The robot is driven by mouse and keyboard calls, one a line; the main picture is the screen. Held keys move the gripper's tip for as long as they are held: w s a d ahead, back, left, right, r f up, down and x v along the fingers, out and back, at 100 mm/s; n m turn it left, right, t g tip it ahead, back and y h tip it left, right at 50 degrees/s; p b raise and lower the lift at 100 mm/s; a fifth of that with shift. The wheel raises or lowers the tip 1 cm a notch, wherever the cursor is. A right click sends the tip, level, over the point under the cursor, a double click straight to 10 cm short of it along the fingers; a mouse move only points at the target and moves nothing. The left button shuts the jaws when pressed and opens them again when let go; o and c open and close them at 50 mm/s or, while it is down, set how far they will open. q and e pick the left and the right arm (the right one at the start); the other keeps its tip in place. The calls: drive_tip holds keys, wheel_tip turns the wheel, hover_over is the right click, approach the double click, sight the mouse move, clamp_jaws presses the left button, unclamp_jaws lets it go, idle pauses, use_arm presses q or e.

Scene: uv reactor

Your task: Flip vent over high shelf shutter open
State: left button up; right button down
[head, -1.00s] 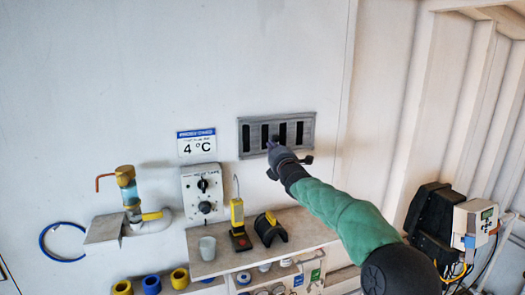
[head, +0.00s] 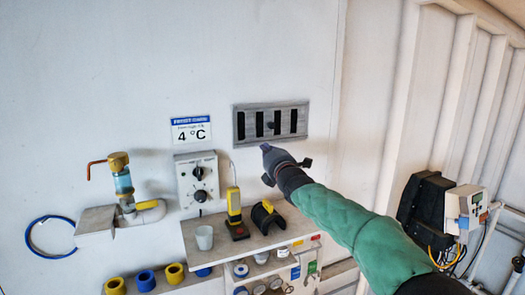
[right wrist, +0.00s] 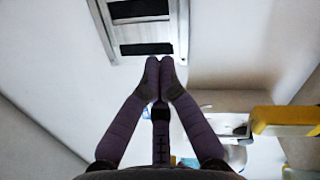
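The vent (head: 285,122) is a grey rectangular plate on the white wall above the shelf (head: 250,240), with several dark upright slots. A small dark knob (head: 271,125) shows near its middle. The vent also shows at the top of the right wrist view (right wrist: 122,35), where its slots look dark. My right gripper (head: 266,149) is just below the vent's lower edge, apart from it as far as I can tell. In the right wrist view its fingertips (right wrist: 160,66) are together with nothing between them. My left gripper is out of view.
On the shelf stand a grey cup (head: 204,237), a yellow-and-black handheld device (head: 234,213) and a black-and-yellow curved piece (head: 266,217). A control box (head: 197,180) and a 4 °C sign (head: 191,130) are on the wall left of the vent.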

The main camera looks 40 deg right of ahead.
drive_tip(key=v, duration=0.3)
drive_tip(key=shift+b, duration=0.35)
drive_tip(key=shift+d, duration=0.1)
